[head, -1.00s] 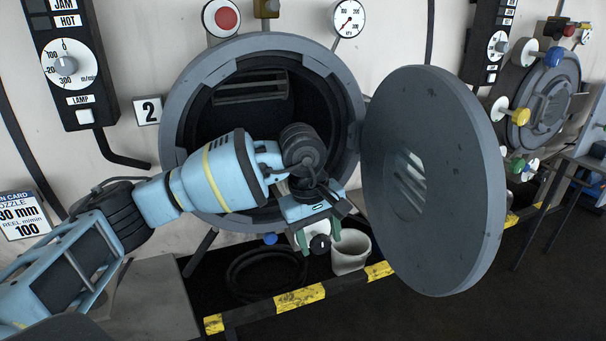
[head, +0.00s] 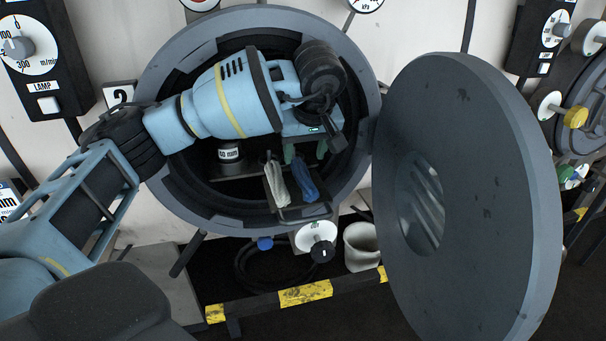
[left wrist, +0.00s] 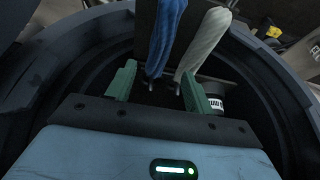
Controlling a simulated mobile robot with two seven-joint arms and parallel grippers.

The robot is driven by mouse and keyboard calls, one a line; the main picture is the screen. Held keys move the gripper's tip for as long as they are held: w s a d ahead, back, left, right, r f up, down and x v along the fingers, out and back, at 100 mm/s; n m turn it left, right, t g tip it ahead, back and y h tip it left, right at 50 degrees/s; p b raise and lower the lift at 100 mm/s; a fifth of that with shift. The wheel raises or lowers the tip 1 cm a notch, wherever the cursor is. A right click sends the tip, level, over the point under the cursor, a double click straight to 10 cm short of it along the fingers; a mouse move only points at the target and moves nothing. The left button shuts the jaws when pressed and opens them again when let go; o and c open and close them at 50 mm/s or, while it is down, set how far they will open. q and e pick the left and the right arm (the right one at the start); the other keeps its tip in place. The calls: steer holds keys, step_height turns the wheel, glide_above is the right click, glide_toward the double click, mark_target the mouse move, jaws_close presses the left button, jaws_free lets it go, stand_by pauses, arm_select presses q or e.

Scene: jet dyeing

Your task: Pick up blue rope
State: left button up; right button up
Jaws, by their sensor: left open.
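The blue rope (head: 304,178) hangs in a bundle inside the round machine opening, beside a whitish rope (head: 276,184) on its left. In the left wrist view the blue rope (left wrist: 165,40) is left of the whitish rope (left wrist: 205,44), and both run down between the green fingers. My left gripper (head: 305,150) is open inside the opening, at the upper end of the ropes. In the left wrist view its fingers (left wrist: 157,88) stand apart on either side of both ropes' ends. Neither rope is gripped. My right gripper is not in view.
The round machine rim (head: 160,75) surrounds my left arm. The thick open door (head: 500,200) stands close on the right. A dark cylinder labelled mm (head: 230,158) sits inside, left of the ropes. A white bucket (head: 361,247) and yellow-black rail (head: 306,293) are below.

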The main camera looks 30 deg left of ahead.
mark_target(303, 171)
arm_select(q)
steer(key=shift+x, duration=3.4)
steer(key=shift+d, duration=0.1)
jaws_close()
steer(key=shift+r, duration=0.15)
steer(key=shift+w+r, duration=0.1)
steer(key=shift+r, duration=0.4)
step_height(303, 171, up, 2)
steer(key=shift+r, duration=0.2)
steer(key=s+d+r, duration=0.1)
steer(key=s+d, duration=0.9)
steer(key=d, duration=0.2)
steer(key=shift+s+r, duration=0.2)
steer(key=shift+s, duration=0.05)
